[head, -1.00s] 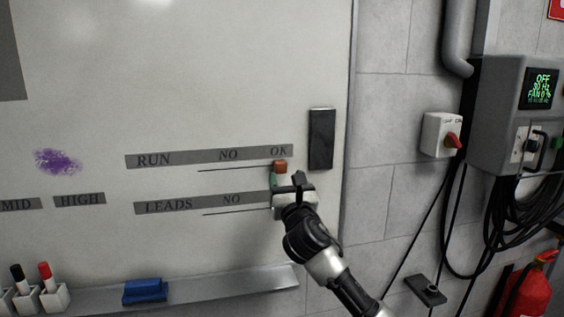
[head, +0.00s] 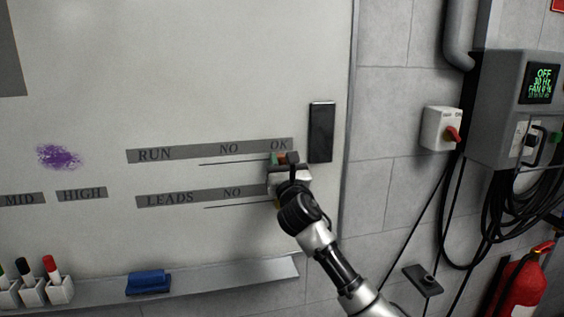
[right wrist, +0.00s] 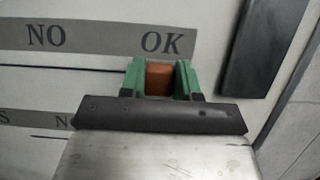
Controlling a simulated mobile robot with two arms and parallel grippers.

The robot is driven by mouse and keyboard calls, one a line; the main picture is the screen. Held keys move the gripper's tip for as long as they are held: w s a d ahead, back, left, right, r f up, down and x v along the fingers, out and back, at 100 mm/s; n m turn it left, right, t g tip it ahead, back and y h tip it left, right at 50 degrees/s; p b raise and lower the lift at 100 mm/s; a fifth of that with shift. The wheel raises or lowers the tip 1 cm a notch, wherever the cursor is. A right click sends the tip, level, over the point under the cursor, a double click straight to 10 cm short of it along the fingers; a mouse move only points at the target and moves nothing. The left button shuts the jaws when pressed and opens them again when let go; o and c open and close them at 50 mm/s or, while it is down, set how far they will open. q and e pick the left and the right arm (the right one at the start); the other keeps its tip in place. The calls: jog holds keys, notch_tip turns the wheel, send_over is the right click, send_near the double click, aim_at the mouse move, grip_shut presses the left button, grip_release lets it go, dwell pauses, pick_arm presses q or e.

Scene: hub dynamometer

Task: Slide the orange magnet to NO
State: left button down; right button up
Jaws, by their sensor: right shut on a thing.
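The orange magnet (right wrist: 159,79) sits on the whiteboard just under the OK label (right wrist: 163,43), at the right end of the RUN row's black line (right wrist: 60,67). In the head view the magnet (head: 283,157) is mostly hidden by my right gripper (head: 281,159). In the right wrist view the green fingers of my right gripper (right wrist: 160,80) stand on both sides of the magnet and are shut on it. The NO label (right wrist: 46,35) of the RUN strip is to the left along the same line. My left gripper is not in view.
A black bar (head: 321,132) is on the board right of the strip. The LEADS strip (head: 165,198) lies below. A blue eraser (head: 149,283) and capped markers (head: 50,267) are on the tray (head: 225,276). The board between OK and NO is clear.

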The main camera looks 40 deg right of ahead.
aim_at(227, 156)
grip_shut()
jog(key=w+a, duration=0.2)
jog(key=a, duration=0.1)
jog(key=w+a, duration=0.2)
jog(key=a, duration=0.2)
jog(key=w+a+p, duration=0.1)
jog(key=w+a, duration=0.1)
jog(key=a, duration=0.2)
jog(key=shift+w+a, duration=0.1)
jog(key=o, duration=0.7)
grip_release()
jog(key=shift+o, duration=1.2)
jog(key=shift+a, duration=0.15)
